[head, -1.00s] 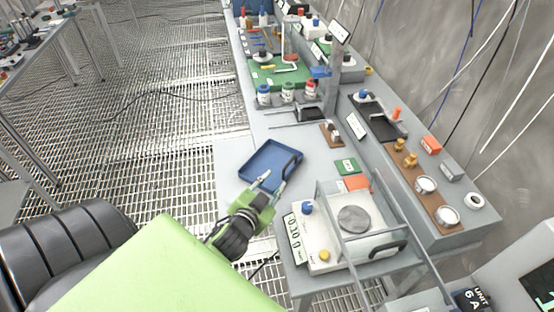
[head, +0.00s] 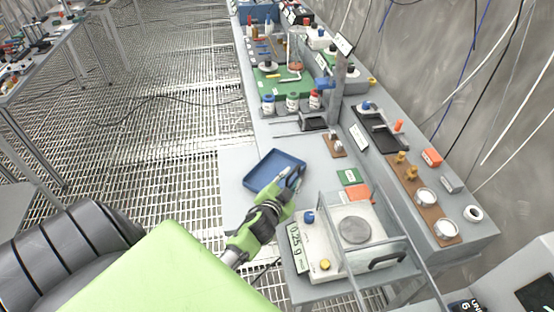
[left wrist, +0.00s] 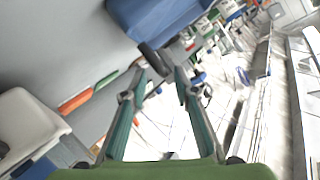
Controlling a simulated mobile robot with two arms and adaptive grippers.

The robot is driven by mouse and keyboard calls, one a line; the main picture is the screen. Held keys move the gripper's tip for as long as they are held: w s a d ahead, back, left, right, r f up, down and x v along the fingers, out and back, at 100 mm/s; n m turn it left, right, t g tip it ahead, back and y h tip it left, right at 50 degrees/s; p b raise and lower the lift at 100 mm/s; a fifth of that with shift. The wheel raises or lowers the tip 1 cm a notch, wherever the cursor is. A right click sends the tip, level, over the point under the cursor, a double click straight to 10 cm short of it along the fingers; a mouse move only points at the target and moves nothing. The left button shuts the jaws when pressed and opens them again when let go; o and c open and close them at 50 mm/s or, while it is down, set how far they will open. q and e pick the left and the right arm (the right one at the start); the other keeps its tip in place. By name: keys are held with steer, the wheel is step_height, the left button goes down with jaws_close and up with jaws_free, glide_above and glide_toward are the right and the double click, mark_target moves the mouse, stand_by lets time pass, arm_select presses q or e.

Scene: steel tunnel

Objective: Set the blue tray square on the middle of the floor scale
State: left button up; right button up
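The blue tray (head: 262,172) lies flat on the grey bench, turned at an angle to the bench edge. My left gripper (head: 294,178) is at the tray's right-hand edge, its fingers close to the rim; I cannot tell whether they touch it. In the left wrist view the two fingers (left wrist: 160,84) stand apart with a gap between them. The blue tray (left wrist: 165,14) shows beyond their tips, with a dark piece just ahead of them. No floor scale can be made out for certain. My right gripper is not in view.
A white balance (head: 322,256) with a round pan and clear shield stands on the bench near the gripper. A green box (head: 348,176) and an orange box (head: 357,193) lie behind it. Bottles (head: 291,102) and a raised shelf flank the bench. Grating floor is open on the left.

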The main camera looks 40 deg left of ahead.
mark_target(293, 172)
arm_select(q)
steer(key=x, duration=0.4)
steer(key=shift+w+a+r, duration=0.25)
jaws_close()
steer(key=shift+r, duration=0.1)
